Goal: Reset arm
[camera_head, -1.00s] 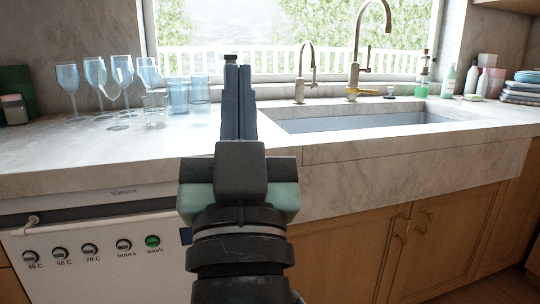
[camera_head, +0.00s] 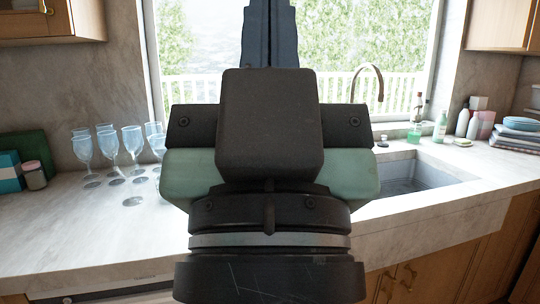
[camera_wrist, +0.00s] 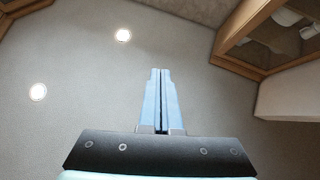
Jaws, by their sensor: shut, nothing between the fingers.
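My gripper (camera_head: 269,30) stands upright in the middle of the head view, in front of the window. Its two long fingers are shut together with nothing between them. In the wrist view the gripper (camera_wrist: 159,75) points up toward the ceiling, its fingers pressed side by side. The fingertips run out of the top of the head view. My wrist and gripper body hide the middle of the counter and part of the sink.
Several wine glasses (camera_head: 107,141) stand on the counter (camera_head: 70,220) at the left. The sink (camera_head: 425,178) with its tap (camera_head: 370,80) is at the right. Bottles (camera_head: 440,127) and stacked folded items (camera_head: 518,133) stand beyond it. Cabinets (camera_head: 505,25) hang at the upper corners.

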